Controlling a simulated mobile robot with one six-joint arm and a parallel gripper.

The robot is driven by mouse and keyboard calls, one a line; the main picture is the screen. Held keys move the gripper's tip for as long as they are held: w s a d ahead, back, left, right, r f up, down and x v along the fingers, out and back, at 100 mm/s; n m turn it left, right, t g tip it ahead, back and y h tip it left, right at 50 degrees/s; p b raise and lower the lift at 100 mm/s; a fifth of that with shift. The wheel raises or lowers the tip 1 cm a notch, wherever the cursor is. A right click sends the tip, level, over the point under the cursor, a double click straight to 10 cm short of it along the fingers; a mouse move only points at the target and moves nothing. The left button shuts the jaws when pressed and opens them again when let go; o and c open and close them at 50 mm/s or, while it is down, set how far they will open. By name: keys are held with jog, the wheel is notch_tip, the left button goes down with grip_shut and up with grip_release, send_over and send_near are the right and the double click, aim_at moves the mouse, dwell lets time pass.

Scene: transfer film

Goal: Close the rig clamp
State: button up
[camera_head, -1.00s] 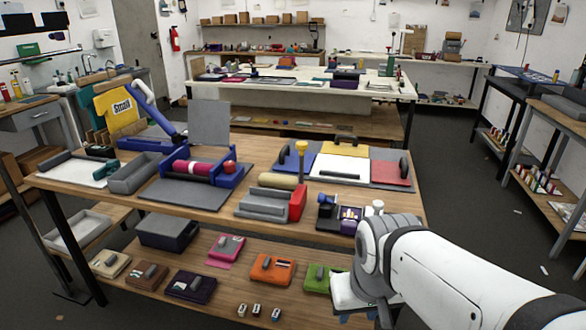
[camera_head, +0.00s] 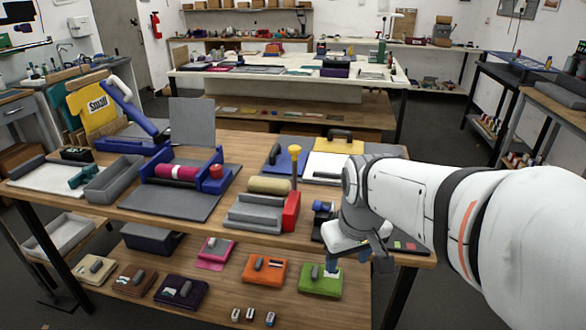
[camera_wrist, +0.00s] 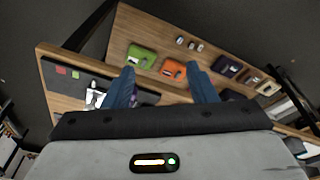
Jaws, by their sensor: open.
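I cannot tell for sure which part is the rig clamp. One candidate is a grey rig (camera_head: 252,214) with a beige roller (camera_head: 270,186), a red side block (camera_head: 291,211) and an upright yellow-topped post (camera_head: 295,155). Another is a blue frame (camera_head: 222,176) with a magenta roll (camera_head: 177,172) and a red knob (camera_head: 216,171). Both stand on the wooden table. My gripper (camera_head: 357,262) is at the table's front right, right of both, pointing down. In the wrist view my gripper (camera_wrist: 160,72) is open and empty, with blue fingers apart above the table and lower shelf.
A blue lever press (camera_head: 133,108) stands at the table's back left. Coloured pads, including a yellow one (camera_head: 372,148), lie at the back right, partly behind my arm. The lower shelf holds several small coloured blocks, including a green one (camera_head: 320,284). A grey mat (camera_head: 180,201) lies in front of the blue frame.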

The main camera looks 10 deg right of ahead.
jog(key=w+r+n+g+p, duration=0.1)
jog(key=w+r+n+p, duration=0.15)
jog(key=w, duration=0.55)
jog(key=w+r+n+p, duration=0.1)
jog(key=w+n+p, duration=0.2)
jog(key=w, duration=0.5)
jog(key=n+g+p, duration=0.1)
jog(key=n+p, duration=0.4)
jog(key=n, duration=0.1)
send_over(317, 201)
jog(key=f, duration=0.5)
jog(key=shift+s+f, duration=0.2)
jog(key=shift+s, duration=0.05)
jog(key=shift+w+f+n, duration=0.25)
jog(key=shift+w+f, duration=0.1)
jog(key=shift+f, duration=0.25)
jog(key=shift+f+p, duration=1)
jog(key=shift+f, duration=2.6)
jog(key=shift+a, duration=0.15)
jog(key=c, duration=1)
jog(key=shift+o, duration=0.2)
